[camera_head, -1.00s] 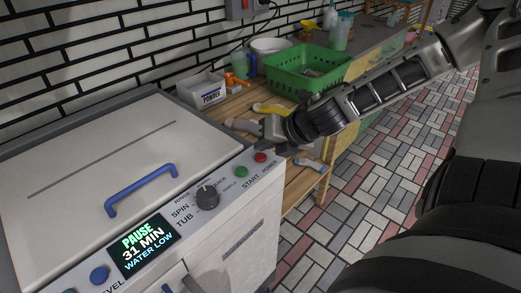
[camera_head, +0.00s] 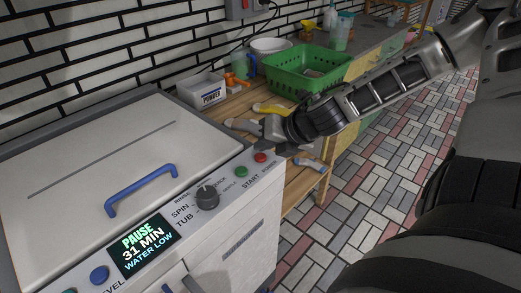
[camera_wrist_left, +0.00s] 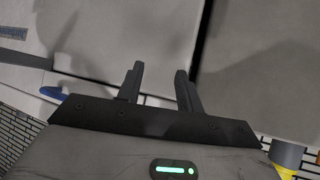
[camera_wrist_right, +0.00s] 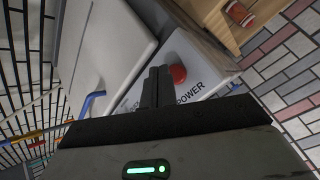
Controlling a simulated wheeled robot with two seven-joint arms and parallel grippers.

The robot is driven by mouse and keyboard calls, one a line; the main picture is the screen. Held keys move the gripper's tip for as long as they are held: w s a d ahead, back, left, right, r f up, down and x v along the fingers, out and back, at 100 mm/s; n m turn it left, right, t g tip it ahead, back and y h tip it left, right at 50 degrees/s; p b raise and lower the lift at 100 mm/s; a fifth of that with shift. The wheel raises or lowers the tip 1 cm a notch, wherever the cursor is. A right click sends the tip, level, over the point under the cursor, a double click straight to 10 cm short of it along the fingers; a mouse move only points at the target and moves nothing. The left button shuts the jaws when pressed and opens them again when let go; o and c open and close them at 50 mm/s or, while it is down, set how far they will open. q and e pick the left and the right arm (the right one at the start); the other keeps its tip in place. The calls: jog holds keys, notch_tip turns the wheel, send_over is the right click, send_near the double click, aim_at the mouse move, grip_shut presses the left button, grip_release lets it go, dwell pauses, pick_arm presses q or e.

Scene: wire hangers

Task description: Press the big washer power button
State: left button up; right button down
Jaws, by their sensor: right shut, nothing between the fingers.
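The washer (camera_head: 85,165) has a white lid and a slanted control panel. Its red power button (camera_head: 260,158) is at the panel's right end, beside a green start button (camera_head: 241,171). In the right wrist view the red button (camera_wrist_right: 178,74) sits just right of my right fingertips, above the word POWER. My right gripper (camera_wrist_right: 160,68) is shut and empty, close to the button. I cannot tell whether it touches it. My left gripper (camera_wrist_left: 159,68) shows in the left wrist view with its fingers apart and nothing between them, in front of a pale surface.
The display (camera_head: 145,246) reads PAUSE, 31 MIN, WATER LOW. A knob (camera_head: 207,197) and a blue lid handle (camera_head: 140,190) stand out from the washer. A wooden table behind holds a powder box (camera_head: 207,92), a green basket (camera_head: 303,72) and tools. Tiled floor lies right.

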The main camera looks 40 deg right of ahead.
dwell(0.8)
jog(key=shift+f+b, duration=0.45)
jog(key=shift+f+b, duration=0.4)
dwell(0.4)
dwell(0.4)
jog(key=shift+r+p, duration=0.75)
jog(key=shift+r, duration=0.1)
